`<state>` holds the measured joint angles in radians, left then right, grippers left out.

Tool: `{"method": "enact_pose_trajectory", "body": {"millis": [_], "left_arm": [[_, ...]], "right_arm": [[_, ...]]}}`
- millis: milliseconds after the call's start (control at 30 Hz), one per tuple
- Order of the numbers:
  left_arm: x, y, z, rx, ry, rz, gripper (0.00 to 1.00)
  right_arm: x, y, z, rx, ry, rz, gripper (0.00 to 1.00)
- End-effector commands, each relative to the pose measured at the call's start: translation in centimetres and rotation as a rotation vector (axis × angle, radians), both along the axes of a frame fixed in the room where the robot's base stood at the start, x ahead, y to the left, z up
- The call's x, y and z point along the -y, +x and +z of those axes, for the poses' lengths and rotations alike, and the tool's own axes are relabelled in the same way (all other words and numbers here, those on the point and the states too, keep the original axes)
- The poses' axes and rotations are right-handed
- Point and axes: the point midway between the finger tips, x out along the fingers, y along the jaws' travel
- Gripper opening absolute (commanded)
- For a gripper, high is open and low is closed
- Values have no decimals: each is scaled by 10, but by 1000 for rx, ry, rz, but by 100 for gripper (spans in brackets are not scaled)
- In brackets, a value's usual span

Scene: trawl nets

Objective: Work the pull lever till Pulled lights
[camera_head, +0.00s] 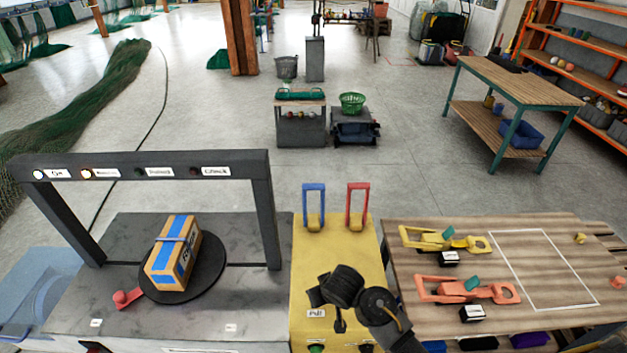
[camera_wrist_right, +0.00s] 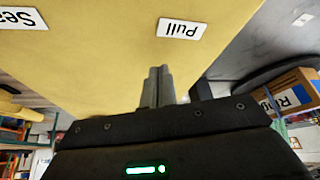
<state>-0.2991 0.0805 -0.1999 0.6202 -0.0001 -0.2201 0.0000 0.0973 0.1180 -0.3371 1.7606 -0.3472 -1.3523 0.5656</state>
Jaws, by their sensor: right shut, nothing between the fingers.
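The blue lever (camera_head: 314,203) and the red lever (camera_head: 358,203) stand upright at the far end of the yellow cabinet (camera_head: 335,245). My right gripper (camera_head: 340,325) is shut and empty over the near part of the cabinet, apart from both levers. In the wrist view its fingers (camera_wrist_right: 158,86) are together. On the dark lamp frame (camera_head: 262,200), the left two lamps are lit and the right two dark; small lettering is unclear. My left gripper is out of view.
A blue-strapped box (camera_head: 175,255) sits on a dark turntable (camera_head: 215,280), with a small red knob (camera_head: 125,298) beside it. A wooden table (camera_head: 400,270) at right holds yellow (camera_head: 440,240) and orange (camera_head: 465,290) tools. The space above the cabinet around the levers is free.

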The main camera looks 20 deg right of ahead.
Motion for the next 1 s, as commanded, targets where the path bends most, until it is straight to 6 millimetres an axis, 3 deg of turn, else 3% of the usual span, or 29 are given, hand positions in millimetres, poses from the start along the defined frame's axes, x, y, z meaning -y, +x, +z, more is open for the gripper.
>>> {"method": "enact_pose_trajectory", "body": {"millis": [33, 167, 300, 500, 733, 867, 1000], "left_arm": [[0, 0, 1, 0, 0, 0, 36], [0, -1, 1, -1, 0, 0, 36], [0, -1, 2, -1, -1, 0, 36], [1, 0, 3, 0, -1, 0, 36], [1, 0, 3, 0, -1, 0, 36], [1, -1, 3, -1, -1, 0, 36], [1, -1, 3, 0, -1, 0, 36]], "right_arm": [[-6, 29, 7, 17, -1, 0, 0], [-23, 110, 31, 47, -3, -18, 0], [-21, 187, 74, 63, -17, -74, 0], [8, 263, 153, 76, -34, -209, 0], [45, 299, 224, 80, -31, -359, 0], [54, 304, 241, 80, -27, -398, 0], [57, 305, 245, 79, -25, -408, 0]]}}
